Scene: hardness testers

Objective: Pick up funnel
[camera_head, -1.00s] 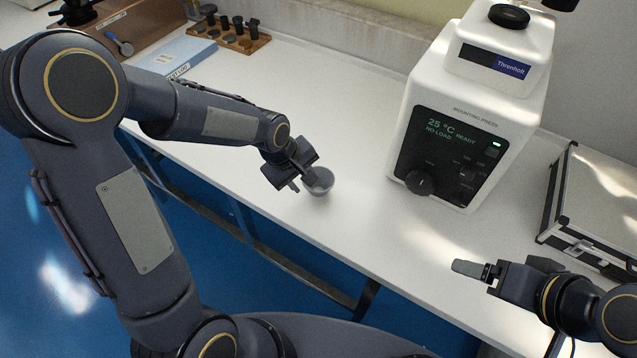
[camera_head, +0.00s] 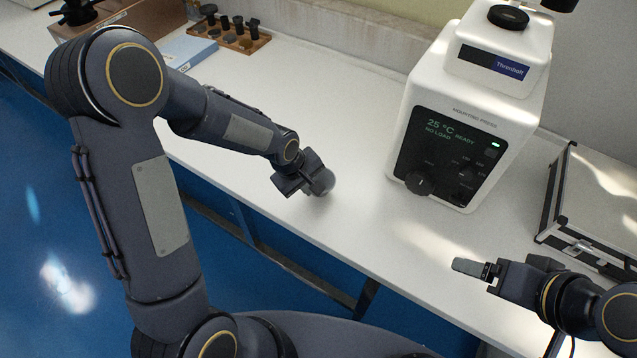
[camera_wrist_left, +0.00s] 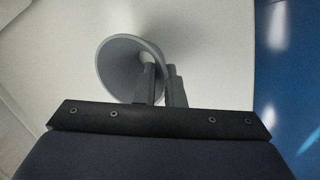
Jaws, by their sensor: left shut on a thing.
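The grey funnel (camera_head: 323,183) is on or just above the white bench, at the tip of my left gripper (camera_head: 305,186). In the left wrist view the funnel (camera_wrist_left: 118,62) shows as a wide grey cone, its mouth turned toward the camera side. My left gripper (camera_wrist_left: 163,83) is shut on the funnel's rim, with one finger inside the cone and the other outside. Much of the funnel is hidden behind the gripper in the head view. My right gripper (camera_head: 472,268) is at the right, away from the funnel. Its fingers look close together, but the gap is unclear.
A white mounting press (camera_head: 455,120) stands at the back right of the bench (camera_head: 370,225). A silver case (camera_head: 605,205) lies at the far right. A wooden rack (camera_head: 232,38) with black parts and a blue box (camera_head: 190,50) are at the back left. Bench around the funnel is clear.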

